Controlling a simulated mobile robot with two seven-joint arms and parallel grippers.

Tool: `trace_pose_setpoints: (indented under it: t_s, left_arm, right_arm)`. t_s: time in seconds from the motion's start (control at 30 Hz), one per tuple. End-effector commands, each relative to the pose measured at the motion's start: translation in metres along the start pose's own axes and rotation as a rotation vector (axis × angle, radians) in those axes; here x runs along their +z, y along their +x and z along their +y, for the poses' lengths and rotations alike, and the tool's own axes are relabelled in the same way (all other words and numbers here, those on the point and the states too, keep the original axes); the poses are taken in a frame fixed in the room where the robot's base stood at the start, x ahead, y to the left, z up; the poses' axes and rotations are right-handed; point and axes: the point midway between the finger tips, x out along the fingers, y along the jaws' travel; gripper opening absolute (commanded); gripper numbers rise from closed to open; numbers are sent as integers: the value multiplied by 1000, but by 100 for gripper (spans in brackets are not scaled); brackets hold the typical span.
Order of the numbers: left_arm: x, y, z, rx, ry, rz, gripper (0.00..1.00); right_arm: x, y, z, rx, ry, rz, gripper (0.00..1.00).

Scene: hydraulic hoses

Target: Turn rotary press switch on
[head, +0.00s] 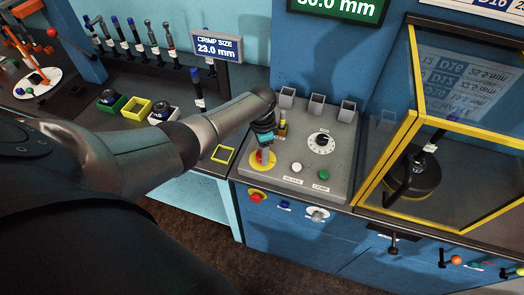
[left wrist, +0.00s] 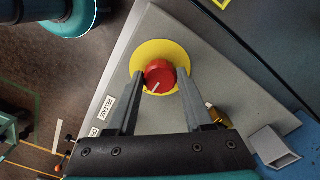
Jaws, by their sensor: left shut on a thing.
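A red rotary knob (left wrist: 160,73) with a white pointer line sits on a round yellow plate (left wrist: 143,49) on the grey control panel (left wrist: 190,20). In the head view the yellow plate (head: 258,166) is at the panel's left end, and the knob is partly hidden by my gripper. My left gripper (head: 263,154) points down onto it from above. In the left wrist view the gripper's two fingers (left wrist: 160,80) are on either side of the red knob and shut on it. My right gripper is not in view.
The panel also holds a black dial (head: 321,142), a white button (head: 297,167) and a green button (head: 324,174). A red button (head: 257,197) is on the front below. A yellow-framed glass enclosure (head: 416,75) stands to the right. Hose fittings stand on the left bench.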

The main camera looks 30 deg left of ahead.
Motion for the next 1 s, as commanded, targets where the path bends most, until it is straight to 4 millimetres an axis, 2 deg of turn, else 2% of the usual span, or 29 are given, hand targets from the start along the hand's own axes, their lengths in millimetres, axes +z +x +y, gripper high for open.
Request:
trace_pose_setpoints:
  t_s: [0.03,0.07,0.3,0.67,0.77,1.0]
  left_arm:
    - [0,0,0,0,4,0,0]
    - [0,0,0,0,3,0,54]
    - [0,0,0,0,2,0,81]
    - [0,-5,0,-1,1,1,81]
    - [0,-16,0,-1,1,1,81]
    - [0,-56,-1,-3,2,2,81]
  right_arm:
    - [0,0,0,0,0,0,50]
    - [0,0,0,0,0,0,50]
    - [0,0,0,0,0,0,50]
    - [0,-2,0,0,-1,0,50]
    - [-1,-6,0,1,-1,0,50]
    - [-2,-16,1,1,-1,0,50]
